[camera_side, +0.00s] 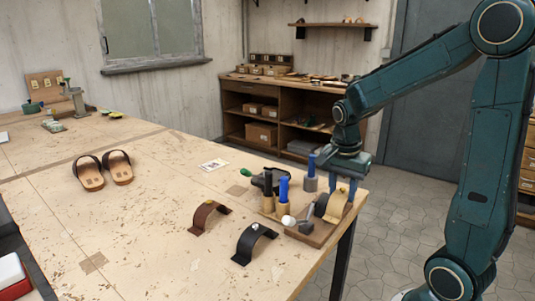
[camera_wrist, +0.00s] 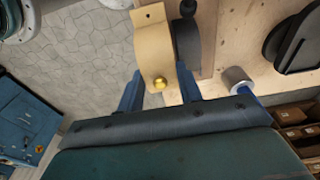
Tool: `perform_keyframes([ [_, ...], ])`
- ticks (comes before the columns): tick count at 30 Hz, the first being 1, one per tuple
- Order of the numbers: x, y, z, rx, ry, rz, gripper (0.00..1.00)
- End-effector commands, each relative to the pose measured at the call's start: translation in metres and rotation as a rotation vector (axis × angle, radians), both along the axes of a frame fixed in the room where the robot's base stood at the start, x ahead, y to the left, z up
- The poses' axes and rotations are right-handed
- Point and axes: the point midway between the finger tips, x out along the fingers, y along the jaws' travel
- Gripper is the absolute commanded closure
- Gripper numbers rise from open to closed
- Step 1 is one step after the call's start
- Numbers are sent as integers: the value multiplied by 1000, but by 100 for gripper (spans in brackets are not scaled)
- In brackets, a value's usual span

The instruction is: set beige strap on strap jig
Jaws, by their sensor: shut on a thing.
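The beige strap (camera_side: 338,206) is an arched band with a gold stud, which shows in the wrist view (camera_wrist: 153,50). My gripper (camera_side: 343,188) has its blue fingers at either side of the strap near the stud; the fingers also show in the wrist view (camera_wrist: 160,86). It is shut on the strap. The strap jig has a wooden base (camera_side: 316,236) and a dark rounded form (camera_side: 321,205), also in the wrist view (camera_wrist: 187,45). The strap is beside the form, at the table's edge side. I cannot tell whether they touch.
A brown strap (camera_side: 208,215) and a black strap (camera_side: 253,242) lie arched on the table. Sandals (camera_side: 104,170) lie further left. The table's middle is mostly clear.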

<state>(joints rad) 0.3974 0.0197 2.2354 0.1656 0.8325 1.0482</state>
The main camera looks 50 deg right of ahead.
Motion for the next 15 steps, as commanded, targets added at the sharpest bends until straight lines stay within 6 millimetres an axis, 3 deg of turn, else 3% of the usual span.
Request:
perform_keyframes([
  [8,4,0,0,0,1,1,89],
  [15,28,0,0,0,0,1,89],
])
